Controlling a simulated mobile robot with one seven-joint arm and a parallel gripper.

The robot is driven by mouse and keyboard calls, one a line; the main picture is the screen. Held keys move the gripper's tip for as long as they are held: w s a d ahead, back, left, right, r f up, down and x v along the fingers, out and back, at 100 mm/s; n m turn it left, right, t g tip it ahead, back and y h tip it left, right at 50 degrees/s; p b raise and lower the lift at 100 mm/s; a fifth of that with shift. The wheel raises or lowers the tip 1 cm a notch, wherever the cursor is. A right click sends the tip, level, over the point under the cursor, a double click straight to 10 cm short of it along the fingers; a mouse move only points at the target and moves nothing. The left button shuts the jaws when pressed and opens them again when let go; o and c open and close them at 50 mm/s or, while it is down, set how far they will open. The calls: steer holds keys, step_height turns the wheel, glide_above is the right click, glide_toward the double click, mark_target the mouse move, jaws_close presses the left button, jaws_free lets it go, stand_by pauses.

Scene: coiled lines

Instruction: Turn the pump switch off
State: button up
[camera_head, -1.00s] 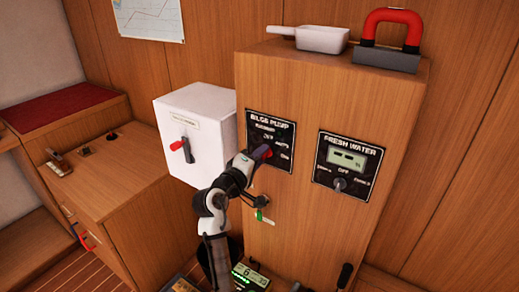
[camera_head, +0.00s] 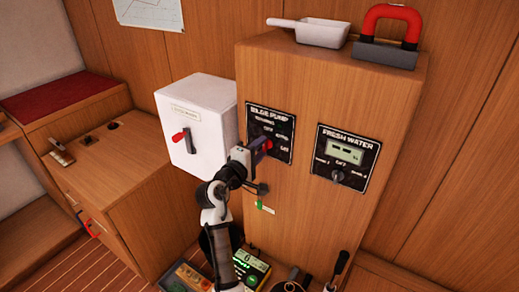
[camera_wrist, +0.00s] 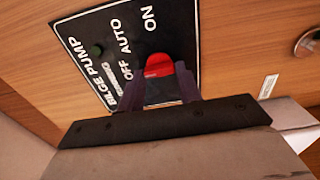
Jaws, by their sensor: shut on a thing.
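The black bilge pump panel (camera_head: 270,128) is on the front of the wooden cabinet, with OFF, AUTO and ON labels. It also shows in the wrist view (camera_wrist: 110,55). In the wrist view my gripper (camera_wrist: 168,88) is shut on the red switch knob (camera_wrist: 159,65), whose rounded red end shows between the fingers. In the head view a little red of the knob (camera_head: 269,143) shows beside the fingers. Which label the knob points to is hard to tell, as the fingers hide part of it.
A fresh water panel (camera_head: 346,158) with a display and knob is to the right. A white box (camera_head: 196,128) with a red-handled switch sticks out at left. A white scoop (camera_head: 322,33) and a red-handled block (camera_head: 387,52) stand on the cabinet. Meters (camera_head: 250,266) lie below.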

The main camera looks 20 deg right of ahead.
steer(key=o, duration=1)
steer(key=b+v, duration=0.4)
steer(key=v, duration=0.9)
steer(key=shift+s+a, duration=0.25)
steer(key=shift+a, duration=0.05)
